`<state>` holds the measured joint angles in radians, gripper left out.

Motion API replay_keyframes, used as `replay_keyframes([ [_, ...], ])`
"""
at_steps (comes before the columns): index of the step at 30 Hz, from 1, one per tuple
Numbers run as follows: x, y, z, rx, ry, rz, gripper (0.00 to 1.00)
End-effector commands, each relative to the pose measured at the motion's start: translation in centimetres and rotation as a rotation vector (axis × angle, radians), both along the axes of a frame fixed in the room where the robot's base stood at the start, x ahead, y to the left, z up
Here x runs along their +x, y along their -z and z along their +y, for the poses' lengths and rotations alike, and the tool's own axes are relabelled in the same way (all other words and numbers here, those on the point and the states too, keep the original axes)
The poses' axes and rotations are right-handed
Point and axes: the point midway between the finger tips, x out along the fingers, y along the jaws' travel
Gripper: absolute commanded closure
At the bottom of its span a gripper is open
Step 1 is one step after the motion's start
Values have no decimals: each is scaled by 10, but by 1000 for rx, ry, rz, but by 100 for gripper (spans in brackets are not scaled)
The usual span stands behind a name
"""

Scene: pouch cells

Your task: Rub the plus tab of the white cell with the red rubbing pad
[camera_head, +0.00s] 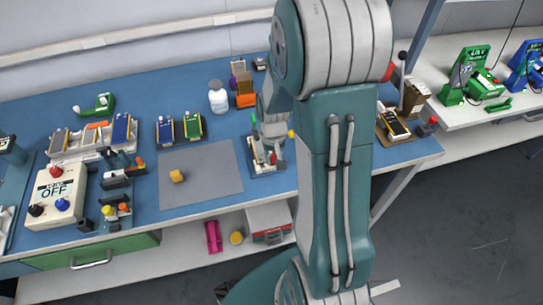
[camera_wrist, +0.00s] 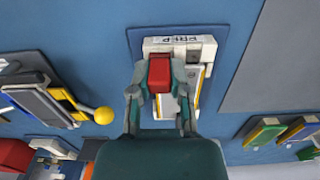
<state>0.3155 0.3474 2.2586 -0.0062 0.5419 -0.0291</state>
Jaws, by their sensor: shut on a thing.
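My gripper (camera_wrist: 160,92) is shut on the red rubbing pad (camera_wrist: 160,73), which sits between its fingertips. The pad is over the upper part of a white fixture marked PREP (camera_wrist: 157,43). A pale cell (camera_wrist: 197,78) with yellow along its edge lies in that fixture, partly hidden by the pad and fingers. I cannot tell whether the pad touches a tab; the tab under it is hidden. A dark grey square (camera_wrist: 194,56) shows right of the pad. In the head view, the red pad (camera_head: 273,158) and fixture (camera_head: 258,160) are small, below my arm.
Blue (camera_head: 165,132) and green (camera_head: 193,126) cells stand behind the mat. A lever with a yellow knob (camera_wrist: 104,116) is close to my gripper. A white bottle (camera_head: 218,97) stands farther back.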

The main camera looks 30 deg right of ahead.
Motion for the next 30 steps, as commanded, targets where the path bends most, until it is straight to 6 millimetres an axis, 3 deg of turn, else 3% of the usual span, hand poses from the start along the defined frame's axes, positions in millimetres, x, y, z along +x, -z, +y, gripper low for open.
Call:
replay_keyframes([
  [21, 1, -62, 0, -2, 0, -5, 100],
  [30, 0, -68, 0, -2, 0, -2, 100],
])
